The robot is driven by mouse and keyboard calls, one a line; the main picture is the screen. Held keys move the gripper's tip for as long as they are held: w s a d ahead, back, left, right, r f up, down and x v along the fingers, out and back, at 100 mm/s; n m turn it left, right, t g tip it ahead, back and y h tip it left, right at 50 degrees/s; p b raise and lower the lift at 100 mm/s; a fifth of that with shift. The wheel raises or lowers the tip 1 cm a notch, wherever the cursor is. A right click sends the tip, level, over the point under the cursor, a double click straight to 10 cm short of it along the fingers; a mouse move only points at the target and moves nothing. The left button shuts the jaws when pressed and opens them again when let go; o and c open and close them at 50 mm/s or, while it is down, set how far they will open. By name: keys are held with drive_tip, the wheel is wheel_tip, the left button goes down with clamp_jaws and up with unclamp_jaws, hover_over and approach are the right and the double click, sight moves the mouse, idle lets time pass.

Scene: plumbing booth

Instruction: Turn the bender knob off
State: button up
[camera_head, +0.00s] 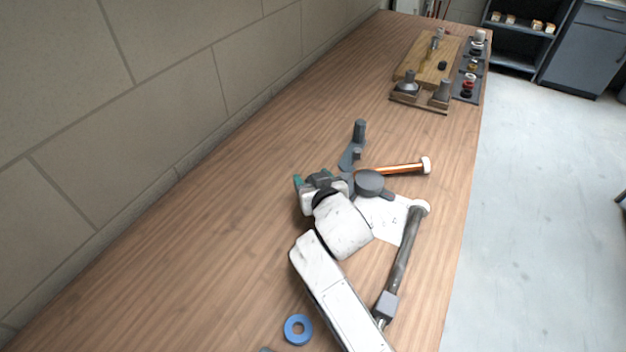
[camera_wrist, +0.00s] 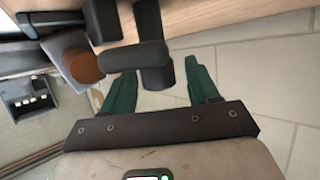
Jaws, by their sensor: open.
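The bender (camera_head: 369,183) is a dark grey tool on the wooden bench, with a round body and an upright cylindrical handle (camera_head: 359,131). A copper pipe (camera_head: 400,169) with a white end extends from it to the right. My gripper (camera_head: 305,181) is just left of the bender, partly hidden by my arm. In the wrist view my gripper (camera_wrist: 162,92) has its green fingers spread apart, with no object held. Dark cylindrical bender parts (camera_wrist: 148,56) show just beyond and between the fingertips. I cannot tell which part is the knob, or whether anything touches.
A white sheet (camera_head: 384,216) lies beside the bender. A long grey tool (camera_head: 403,255) lies right of my arm, and a blue ring (camera_head: 298,329) lies at the front. A wooden board with fittings (camera_head: 427,58) stands at the far end. The bench's left side is clear along the wall.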

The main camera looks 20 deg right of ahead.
drive_tip(key=shift+s, duration=0.15)
drive_tip(key=v, duration=1)
drive_tip(key=shift+s+r, duration=0.15)
drive_tip(key=shift+s, duration=0.1)
drive_tip(key=shift+a, duration=0.1)
